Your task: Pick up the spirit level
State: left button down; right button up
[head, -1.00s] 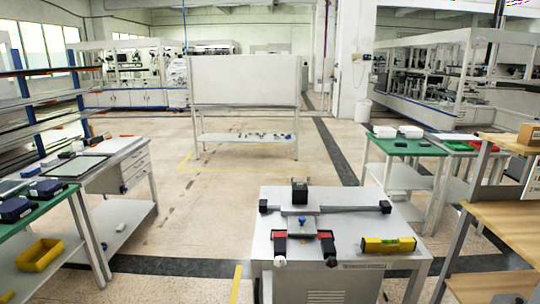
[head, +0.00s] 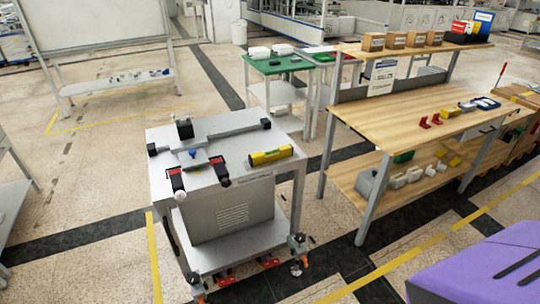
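The spirit level (head: 270,156) is a yellow bar with a greenish vial in its middle and a dark end. It lies flat on the grey metal cart's top (head: 240,181), near the front right edge. It stands apart from the dark fixture to its left. No gripper or arm of mine shows in the head view.
A fixture (head: 194,155) with a crossbar and two red-and-black clamps takes up the left of the cart top. A wooden workbench (head: 415,112) stands right of the cart, with floor between. A purple object (head: 485,270) fills the lower right corner. A green-topped table (head: 275,65) is behind.

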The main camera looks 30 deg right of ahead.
aim_at(258, 158)
jog(key=i+l, duration=0.1)
jog(key=l, duration=0.25)
jog(key=i+l, duration=0.15)
jog(key=l, duration=0.2)
jog(key=i+l, duration=0.1)
jog(key=l, duration=0.3)
jog(key=i+l+z, duration=0.1)
jog(key=l, duration=0.25)
jog(key=i+l, duration=0.2)
jog(key=l, duration=0.15)
